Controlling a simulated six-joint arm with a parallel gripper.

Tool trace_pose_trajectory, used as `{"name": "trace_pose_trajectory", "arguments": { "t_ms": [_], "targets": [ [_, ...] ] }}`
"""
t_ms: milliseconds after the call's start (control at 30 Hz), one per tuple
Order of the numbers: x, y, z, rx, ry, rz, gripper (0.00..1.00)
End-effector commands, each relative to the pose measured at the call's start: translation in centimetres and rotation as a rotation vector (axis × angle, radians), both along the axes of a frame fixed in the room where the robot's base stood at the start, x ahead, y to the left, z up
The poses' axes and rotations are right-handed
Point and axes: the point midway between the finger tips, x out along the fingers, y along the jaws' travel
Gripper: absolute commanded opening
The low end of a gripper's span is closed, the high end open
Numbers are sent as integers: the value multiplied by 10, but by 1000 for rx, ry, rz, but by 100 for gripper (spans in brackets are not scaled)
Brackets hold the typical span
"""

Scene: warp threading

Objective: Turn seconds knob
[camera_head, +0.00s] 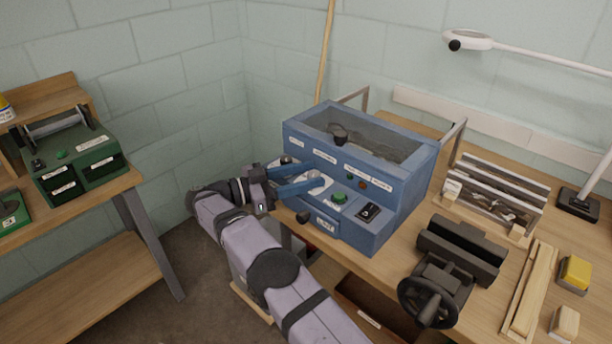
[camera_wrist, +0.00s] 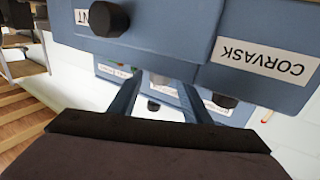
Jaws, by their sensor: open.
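The blue machine (camera_head: 345,175) stands on the wooden bench, with labels and controls on its front. The label text around the controls is too small or cut off to read, so I cannot tell which knob is the seconds knob. My gripper (camera_head: 318,173) is open in front of the left part of the panel. Another dark knob (camera_wrist: 225,100) lies just right of the fingers. The gripper hides part of the panel.
A black front knob (camera_head: 303,217) sticks out low on the machine; a green button (camera_head: 340,197) is on its panel. A black vise-like device with a handwheel (camera_head: 427,300) stands to the right. A green machine (camera_head: 80,160) is on the left bench.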

Motion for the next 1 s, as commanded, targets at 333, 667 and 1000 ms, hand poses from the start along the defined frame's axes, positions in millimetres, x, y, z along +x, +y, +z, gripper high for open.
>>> {"name": "trace_pose_trajectory", "arguments": {
  "t_ms": [333, 667, 1000],
  "targets": [
    [0, 0, 40, 3, -4, 0, 44],
    [0, 0, 89, 0, -4, 0, 44],
    [0, 0, 99, -1, -1, -1, 44]
  ]
}}
